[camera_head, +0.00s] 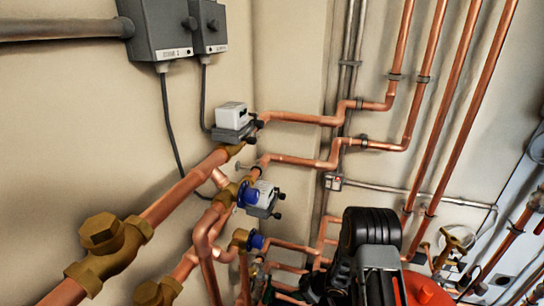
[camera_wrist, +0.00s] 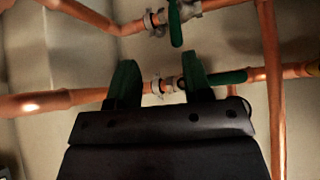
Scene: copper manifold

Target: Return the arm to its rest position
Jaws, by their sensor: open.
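My gripper (camera_wrist: 158,72) is open, its two green fingers spread apart in the wrist view. A copper pipe with a valve fitting (camera_wrist: 158,86) shows in the gap between the fingers. I cannot tell whether it lies between them or behind them. A green lever handle (camera_wrist: 228,77) sticks out to the right of the right finger. My black and grey arm (camera_head: 372,250) shows at the bottom of the head view, near the lower copper pipes. My gripper's fingers cannot be made out there.
A second green lever (camera_wrist: 175,22) sits on the upper pipe. A vertical copper pipe (camera_wrist: 273,90) runs at the right. In the head view, copper pipes with a brass valve body (camera_head: 108,242) crowd the left, and tall pipes (camera_head: 455,110) climb the wall at right. Grey boxes (camera_head: 155,28) hang upper left.

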